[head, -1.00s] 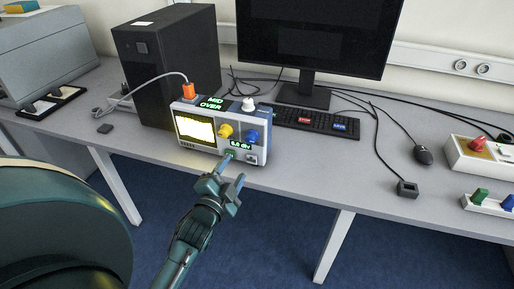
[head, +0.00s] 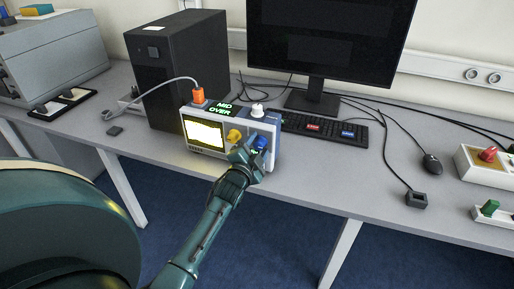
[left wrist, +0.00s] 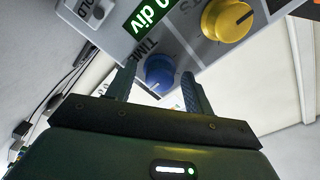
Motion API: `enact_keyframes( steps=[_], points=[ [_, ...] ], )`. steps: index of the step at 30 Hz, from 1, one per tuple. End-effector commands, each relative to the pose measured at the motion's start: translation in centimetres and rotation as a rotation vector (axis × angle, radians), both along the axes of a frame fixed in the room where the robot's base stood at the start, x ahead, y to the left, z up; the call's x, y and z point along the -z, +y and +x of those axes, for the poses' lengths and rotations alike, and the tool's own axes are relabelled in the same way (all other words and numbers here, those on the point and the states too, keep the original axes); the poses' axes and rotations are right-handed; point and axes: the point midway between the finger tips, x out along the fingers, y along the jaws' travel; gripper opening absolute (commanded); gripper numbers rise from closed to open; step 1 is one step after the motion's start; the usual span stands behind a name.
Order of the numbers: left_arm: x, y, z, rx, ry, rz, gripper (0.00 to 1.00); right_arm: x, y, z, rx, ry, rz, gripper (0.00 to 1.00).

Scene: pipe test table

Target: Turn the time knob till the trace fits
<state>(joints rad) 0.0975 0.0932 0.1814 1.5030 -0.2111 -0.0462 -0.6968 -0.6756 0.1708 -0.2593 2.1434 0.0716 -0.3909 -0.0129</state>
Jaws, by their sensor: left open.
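The oscilloscope-like box (head: 187,112) stands on the table with a bright, washed-out screen (head: 204,134); I cannot make out a trace shape. A green sign (head: 222,108) on top reads MID OVER. The blue knob (left wrist: 159,71), labelled TIME, sits beside the yellow knob (left wrist: 227,19) and a green readout ending in "0 div" (left wrist: 150,12). My left gripper (head: 254,154) is at the front panel, open, with one finger on each side of the blue knob in the left wrist view; contact cannot be told. In the head view the gripper partly covers the blue knob (head: 261,143). My right gripper is not in view.
A white knob (head: 257,110) stands on top of the box, and an orange plug (head: 198,96) with a grey cable is beside it. A black computer tower (head: 165,90) stands behind, with a keyboard (head: 325,130) to the right.

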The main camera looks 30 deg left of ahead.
Motion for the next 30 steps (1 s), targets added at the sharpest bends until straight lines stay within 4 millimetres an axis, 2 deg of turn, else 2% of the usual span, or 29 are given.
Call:
enact_keyframes(
  steps=[5,21,30],
  points=[
    [0.02,-0.01,-0.02,0.000,0.000,0.000,0.51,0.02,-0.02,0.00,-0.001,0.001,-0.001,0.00],
    [0.04,-0.03,-0.06,0.001,0.001,-0.001,0.08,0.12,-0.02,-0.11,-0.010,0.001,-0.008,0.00],
    [-0.01,-0.03,-0.06,0.000,-0.007,-0.040,0.07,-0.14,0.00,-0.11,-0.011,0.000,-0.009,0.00]
  ],
)
